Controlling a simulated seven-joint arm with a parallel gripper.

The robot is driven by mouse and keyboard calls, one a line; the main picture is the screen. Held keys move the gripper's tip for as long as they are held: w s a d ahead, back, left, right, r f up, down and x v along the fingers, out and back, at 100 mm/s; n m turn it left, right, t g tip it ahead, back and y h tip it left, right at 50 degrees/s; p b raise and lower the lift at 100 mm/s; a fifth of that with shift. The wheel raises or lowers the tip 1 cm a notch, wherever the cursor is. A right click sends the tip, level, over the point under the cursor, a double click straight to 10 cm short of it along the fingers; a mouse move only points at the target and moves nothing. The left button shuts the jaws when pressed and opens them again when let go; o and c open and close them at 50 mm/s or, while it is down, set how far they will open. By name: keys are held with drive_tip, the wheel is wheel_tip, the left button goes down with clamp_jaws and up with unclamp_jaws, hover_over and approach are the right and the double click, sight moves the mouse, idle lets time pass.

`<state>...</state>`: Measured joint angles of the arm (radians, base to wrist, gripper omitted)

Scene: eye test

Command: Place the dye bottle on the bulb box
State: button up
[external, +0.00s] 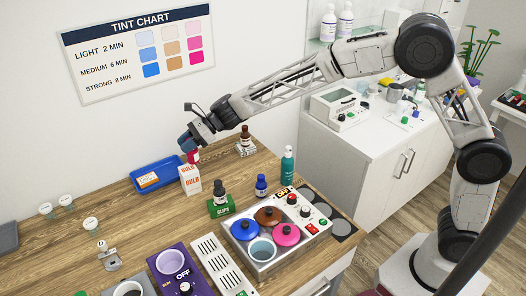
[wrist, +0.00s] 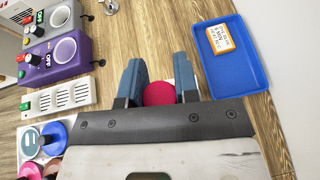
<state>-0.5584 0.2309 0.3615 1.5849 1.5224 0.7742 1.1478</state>
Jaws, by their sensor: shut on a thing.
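The dye bottle, seen as a small red-pink thing (external: 194,157), shows just below my gripper (external: 187,143). In the wrist view its round pink end (wrist: 159,93) is between the two blue fingers of my gripper (wrist: 157,75), which are shut on it. The white and orange bulb box (external: 190,181) stands upright on the wooden table, directly below the bottle in the external view. I cannot tell whether the bottle touches the box or is a little above or behind it. The box is hidden in the wrist view.
A blue tray (external: 143,187) holding an orange and white carton (external: 149,180) is beside the box. A dark bottle (external: 220,190) stands on a green clips box (external: 222,209). A blue bottle (external: 261,186), a teal bottle (external: 288,168) and a pot warmer (external: 298,232) stand to the right.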

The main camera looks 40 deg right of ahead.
drive_tip(key=shift+w+a+f, duration=0.15)
drive_tip(key=shift+w+a, duration=0.8)
drive_tip(key=shift+w, duration=0.25)
drive_tip(key=shift+f, duration=1.7)
drive_tip(key=shift+f, duration=0.15)
drive_tip(key=o, duration=1)
